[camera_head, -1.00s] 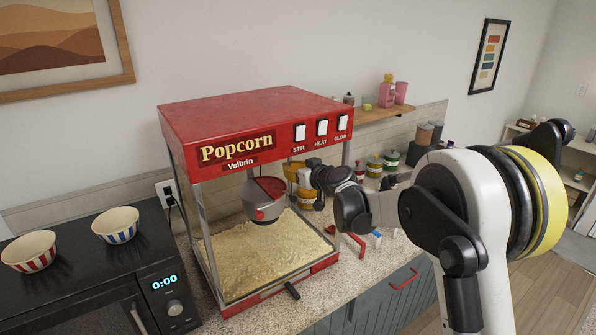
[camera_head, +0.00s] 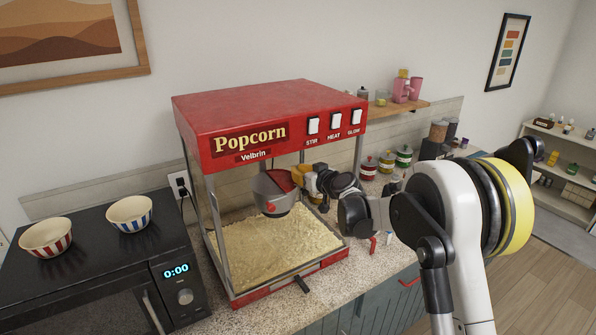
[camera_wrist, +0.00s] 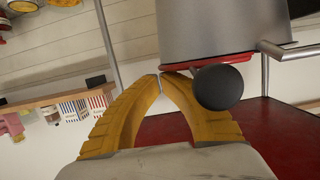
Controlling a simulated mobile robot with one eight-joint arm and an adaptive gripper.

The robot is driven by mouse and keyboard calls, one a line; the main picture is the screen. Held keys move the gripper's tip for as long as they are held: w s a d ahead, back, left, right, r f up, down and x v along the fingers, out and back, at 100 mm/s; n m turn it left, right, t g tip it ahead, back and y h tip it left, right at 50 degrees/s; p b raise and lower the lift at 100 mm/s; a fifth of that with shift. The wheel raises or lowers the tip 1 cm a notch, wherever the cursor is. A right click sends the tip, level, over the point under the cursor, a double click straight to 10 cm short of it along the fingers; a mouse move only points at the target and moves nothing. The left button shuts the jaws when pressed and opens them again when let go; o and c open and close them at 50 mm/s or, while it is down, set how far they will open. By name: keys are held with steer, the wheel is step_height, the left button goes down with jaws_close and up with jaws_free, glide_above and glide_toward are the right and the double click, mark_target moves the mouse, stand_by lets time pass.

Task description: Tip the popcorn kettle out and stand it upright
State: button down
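The grey kettle (camera_head: 270,194) with a red lid hangs inside the red popcorn machine (camera_head: 262,110), above a bed of popcorn (camera_head: 270,248). It looks roughly upright; any slight tilt is hard to tell. My gripper (camera_head: 296,175) reaches in from the right, its yellow fingers beside the kettle's upper right side. The wrist view appears upside down. There the fingertips (camera_wrist: 161,75) meet, with nothing visible between them. They are close to the kettle's red lid edge, and a black ball knob (camera_wrist: 218,87) overlaps one finger. Contact is unclear. The kettle wall (camera_wrist: 215,30) shows beyond.
The machine's metal posts and red top closely surround my gripper. Two striped bowls (camera_head: 130,213) stand on the black microwave (camera_head: 100,270) at left. Several canisters (camera_head: 386,163) stand on the counter behind my arm. A wooden shelf (camera_head: 398,107) is on the wall.

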steer(key=shift+d+f, duration=0.1)
steer(key=shift+f, duration=0.15)
steer(key=shift+f+m+y+b, duration=0.3)
steer(key=shift+m+b, duration=0.2)
steer(key=shift+b, duration=0.15)
